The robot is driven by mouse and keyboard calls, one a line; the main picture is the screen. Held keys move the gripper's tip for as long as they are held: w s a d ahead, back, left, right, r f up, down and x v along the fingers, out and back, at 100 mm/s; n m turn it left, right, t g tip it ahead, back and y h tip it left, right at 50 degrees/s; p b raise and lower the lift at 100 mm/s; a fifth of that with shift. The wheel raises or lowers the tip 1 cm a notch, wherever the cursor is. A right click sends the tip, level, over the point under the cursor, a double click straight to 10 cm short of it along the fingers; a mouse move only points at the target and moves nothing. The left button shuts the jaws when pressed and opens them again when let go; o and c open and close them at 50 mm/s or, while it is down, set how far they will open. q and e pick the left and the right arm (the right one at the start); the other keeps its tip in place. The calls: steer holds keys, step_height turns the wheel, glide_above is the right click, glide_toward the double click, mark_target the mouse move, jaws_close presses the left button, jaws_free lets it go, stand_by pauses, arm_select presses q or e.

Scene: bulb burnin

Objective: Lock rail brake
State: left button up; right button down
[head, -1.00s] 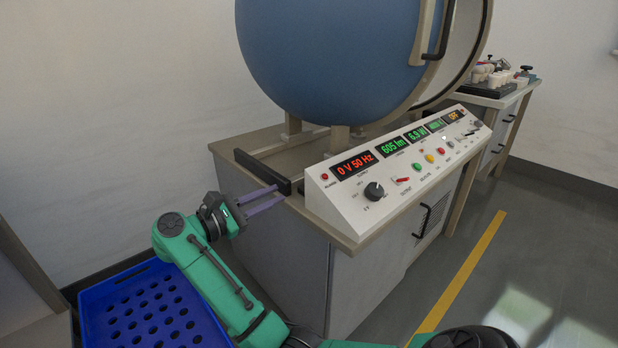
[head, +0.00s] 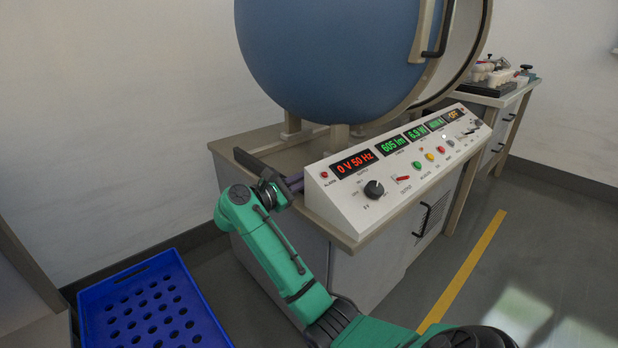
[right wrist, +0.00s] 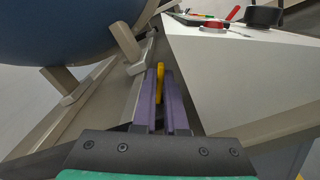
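The yellow brake lever (right wrist: 160,80) stands in the gap between the rail and the white console in the right wrist view. My right gripper (right wrist: 161,88) has its two purple fingers on either side of the lever, close together, and appears shut on it. The rail (right wrist: 138,85) runs along the bench top in the right wrist view. My left gripper is not in view.
The white console (head: 400,165) with displays and knobs stands right of the gripper. A blue perforated crate (head: 150,305) is at lower left. A side table (head: 500,98) with small items stands at the back right.

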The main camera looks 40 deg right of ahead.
steer(key=shift+w+n, duration=0.15)
steer(key=shift+n, duration=0.25)
steer(key=shift+w+r+n, duration=0.1)
steer(key=shift+w+n, duration=0.1)
steer(key=shift+n, duration=0.4)
steer(key=n, duration=0.1)
steer(key=n+p, duration=0.1)
steer(key=n, duration=0.1)
steer(key=shift+w+r, duration=0.2)
steer(key=shift+w, duration=0.2)
steer(key=shift+w+f+n, duration=0.1)
steer(key=shift+w+n, duration=0.05)
steer(key=shift+n, duration=0.15)
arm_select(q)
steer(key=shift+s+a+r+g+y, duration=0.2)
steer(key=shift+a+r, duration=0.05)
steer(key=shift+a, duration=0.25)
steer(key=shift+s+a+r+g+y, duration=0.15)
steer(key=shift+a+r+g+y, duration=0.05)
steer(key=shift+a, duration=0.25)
arm_select(e)
steer(key=c, duration=1.2)
jaws_free()
steer(key=shift+c, duration=0.2)
